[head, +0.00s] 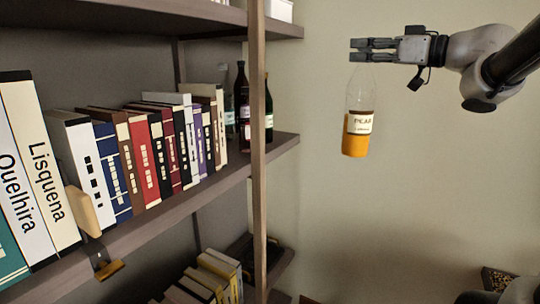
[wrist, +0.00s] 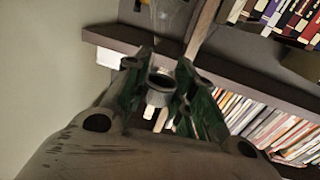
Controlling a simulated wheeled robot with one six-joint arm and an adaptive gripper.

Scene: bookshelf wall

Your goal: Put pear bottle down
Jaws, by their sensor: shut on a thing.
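In the wrist view, the round bottle top (wrist: 160,82) sits between the two fingers of my gripper (wrist: 158,80). The bottle is to the right of the bookshelf, apart from it, in front of the bare wall.
The middle shelf (head: 285,143) holds a row of books (head: 140,150) and, behind the shelf post (head: 257,150), several dark bottles (head: 242,97). Books (head: 205,280) also stand on the lower shelf. The space around the held bottle is clear.

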